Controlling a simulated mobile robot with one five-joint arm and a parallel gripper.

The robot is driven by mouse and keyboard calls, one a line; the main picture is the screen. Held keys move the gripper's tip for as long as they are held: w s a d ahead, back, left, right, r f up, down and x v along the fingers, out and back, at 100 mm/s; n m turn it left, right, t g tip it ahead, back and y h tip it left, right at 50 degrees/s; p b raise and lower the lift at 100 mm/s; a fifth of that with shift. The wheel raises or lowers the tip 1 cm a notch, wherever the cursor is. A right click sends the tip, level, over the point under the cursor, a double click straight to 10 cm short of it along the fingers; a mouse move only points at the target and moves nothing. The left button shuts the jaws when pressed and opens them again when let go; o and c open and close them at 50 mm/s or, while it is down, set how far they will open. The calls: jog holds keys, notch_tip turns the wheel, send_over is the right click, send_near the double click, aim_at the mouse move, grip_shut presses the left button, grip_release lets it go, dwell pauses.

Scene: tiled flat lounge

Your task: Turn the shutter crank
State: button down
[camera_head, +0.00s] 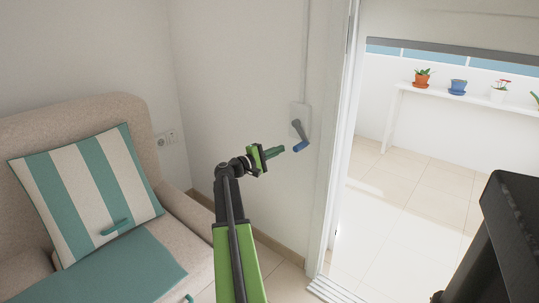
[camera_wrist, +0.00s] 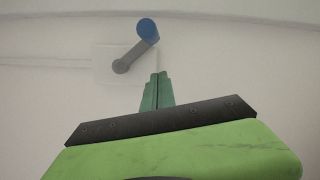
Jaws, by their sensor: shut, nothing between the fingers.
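The shutter crank (camera_head: 297,128) is a grey arm with a blue handle (camera_head: 301,146), mounted on a pale wall plate (camera_head: 300,112) beside the door frame. In the head view the handle hangs down and slightly to the right. My gripper (camera_head: 282,150), with green fingers, is just left of the blue handle, with a small gap seeming to show between them. In the wrist view the closed fingers (camera_wrist: 158,76) point at the wall below the blue handle (camera_wrist: 147,28) and right of the grey crank arm (camera_wrist: 124,66). The fingers are shut and empty.
A beige sofa (camera_head: 95,110) with a striped cushion (camera_head: 88,190) stands at the left. A doorway at the right opens onto a tiled terrace (camera_head: 410,190) with potted plants on a white shelf (camera_head: 440,95).

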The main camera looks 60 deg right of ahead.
jog(key=s, duration=0.3)
jog(key=s+r+p, duration=0.1)
jog(key=shift+s+d, duration=0.25)
jog(key=shift+s+r, duration=0.1)
jog(key=shift+s, duration=0.15)
